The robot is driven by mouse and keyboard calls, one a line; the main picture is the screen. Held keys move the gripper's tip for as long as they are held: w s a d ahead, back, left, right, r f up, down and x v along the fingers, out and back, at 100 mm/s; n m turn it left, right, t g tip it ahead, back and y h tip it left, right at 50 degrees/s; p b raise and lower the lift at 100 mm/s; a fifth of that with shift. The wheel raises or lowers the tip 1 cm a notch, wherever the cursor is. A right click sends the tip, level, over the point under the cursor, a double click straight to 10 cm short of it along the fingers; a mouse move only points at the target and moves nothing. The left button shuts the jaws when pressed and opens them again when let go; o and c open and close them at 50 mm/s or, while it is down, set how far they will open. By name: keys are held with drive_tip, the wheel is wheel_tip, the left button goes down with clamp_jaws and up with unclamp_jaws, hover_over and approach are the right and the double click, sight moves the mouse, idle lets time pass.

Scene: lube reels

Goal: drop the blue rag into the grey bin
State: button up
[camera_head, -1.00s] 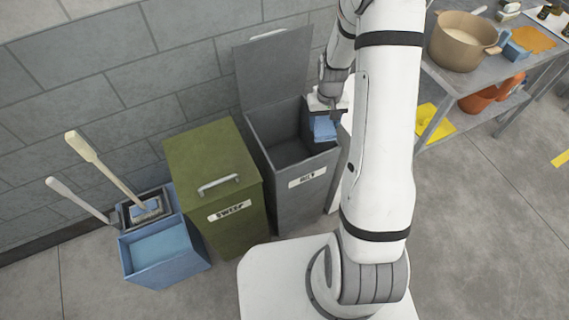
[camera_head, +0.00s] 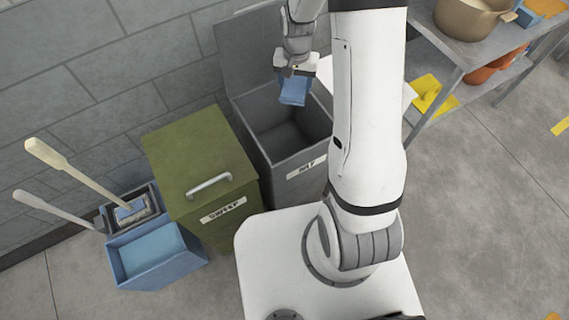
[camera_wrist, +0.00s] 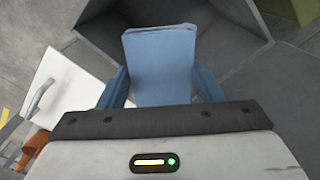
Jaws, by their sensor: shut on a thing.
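The blue rag (camera_head: 294,91) hangs from my gripper (camera_head: 295,74) in the head view. It also shows in the wrist view (camera_wrist: 162,62), held between the two blue fingers of my gripper (camera_wrist: 162,90). My gripper is shut on it. The grey bin (camera_head: 305,160) has its lid (camera_head: 250,50) raised against the wall. In the head view the rag appears over the bin's open mouth, toward its back right. In the wrist view the bin's opening lies beyond the rag. The exact height of the rag above the rim is hard to tell.
A green bin (camera_head: 200,160) marked SWEEP, lid shut, stands left of the grey bin. A blue mop bucket (camera_head: 150,255) with handles rising from it is farther left. A metal table (camera_head: 455,50) with a beige pot (camera_head: 468,18) stands at the right.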

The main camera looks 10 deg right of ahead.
drive_tip(key=shift+s+a+f+m+b, duration=0.1)
drive_tip(key=shift+a+m+b, duration=0.1)
drive_tip(key=shift+a, duration=0.15)
drive_tip(key=shift+s+a+f+m+b, duration=0.1)
drive_tip(key=shift+a+m, duration=0.1)
drive_tip(key=shift+a, duration=0.15)
drive_tip(key=shift+f, duration=0.15)
wheel_tip(320, 180, down, 5)
drive_tip(key=b, duration=0.3)
drive_tip(key=shift+f+b, duration=0.2)
drive_tip(key=shift+b, duration=0.15)
drive_tip(key=o, duration=1)
drive_tip(key=shift+o, duration=0.2)
